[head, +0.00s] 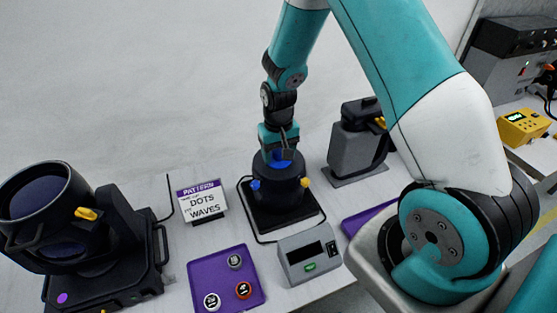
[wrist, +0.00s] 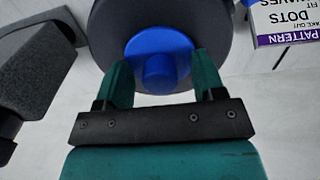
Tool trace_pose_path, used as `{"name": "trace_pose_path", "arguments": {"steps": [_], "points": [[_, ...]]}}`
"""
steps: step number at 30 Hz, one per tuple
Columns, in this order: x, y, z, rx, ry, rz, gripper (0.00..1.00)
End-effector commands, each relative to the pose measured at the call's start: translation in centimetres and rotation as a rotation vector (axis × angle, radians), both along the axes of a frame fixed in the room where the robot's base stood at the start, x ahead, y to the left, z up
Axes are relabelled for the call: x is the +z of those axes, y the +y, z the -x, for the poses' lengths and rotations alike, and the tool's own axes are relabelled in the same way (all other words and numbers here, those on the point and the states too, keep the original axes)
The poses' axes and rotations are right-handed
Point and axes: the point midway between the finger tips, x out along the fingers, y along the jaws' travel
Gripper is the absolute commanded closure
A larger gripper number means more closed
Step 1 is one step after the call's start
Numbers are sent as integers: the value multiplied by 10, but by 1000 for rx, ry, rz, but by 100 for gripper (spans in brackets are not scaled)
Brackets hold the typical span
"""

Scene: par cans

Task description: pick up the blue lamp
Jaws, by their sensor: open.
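The blue lamp (wrist: 158,58) is a round blue disc with a short raised stem, seated in the top of a dark round housing (wrist: 105,28). In the head view, the blue lamp (head: 281,159) shows only partly between my fingers, on top of the black housing (head: 278,187). My gripper (wrist: 161,70) is open, with one teal finger on each side of the blue stem and a gap visible on both sides. In the head view, my gripper (head: 280,150) points down over the housing and hides part of the lamp.
A sign reading "DOTS WAVES" (head: 203,203) stands left of the housing.

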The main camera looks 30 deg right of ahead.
Motion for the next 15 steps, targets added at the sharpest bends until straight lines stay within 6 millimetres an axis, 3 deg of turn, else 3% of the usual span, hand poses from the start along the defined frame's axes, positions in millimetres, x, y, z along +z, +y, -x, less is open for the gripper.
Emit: {"name": "trace_pose_path", "arguments": {"steps": [5,12,15], "points": [[0,0,0,0,-1,0,40],[0,0,0,0,-1,0,95],[0,0,0,0,-1,0,100]]}}
